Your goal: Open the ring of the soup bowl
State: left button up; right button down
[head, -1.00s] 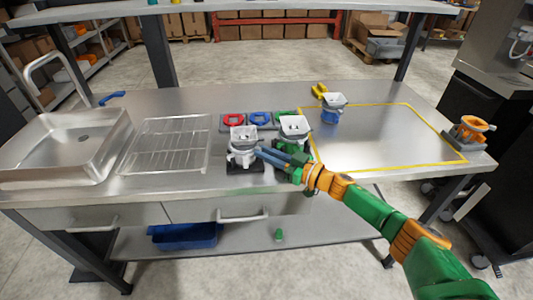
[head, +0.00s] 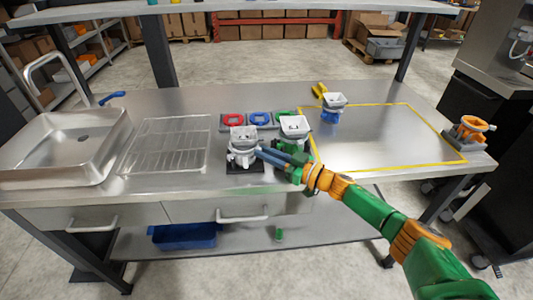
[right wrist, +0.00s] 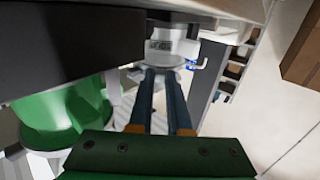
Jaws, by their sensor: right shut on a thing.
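A white, square-topped bowl (head: 243,138) with a grey-white ring (head: 242,155) around its lower part stands on a black base (head: 245,167) near the table's front edge. My right gripper (head: 259,153) reaches in from the right and is shut at the right side of this ring. In the right wrist view, its two blue-grey fingers (right wrist: 164,72) close together against a grey-white part with a small label (right wrist: 160,46). The exact grip point is partly hidden by the fingers. My left gripper is not in view.
A green-bodied bowl (head: 294,128) stands close behind my right fingers. Red (head: 233,120) and blue (head: 260,118) rings lie behind. A blue-bodied bowl (head: 333,107) and an orange one (head: 471,130) stand farther right. A yellow-outlined area is mostly clear. A sink (head: 70,150) is left.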

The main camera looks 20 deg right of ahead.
dwell(0.4)
jog(key=c, duration=0.8)
grip_release()
jog(key=shift+c, duration=0.2)
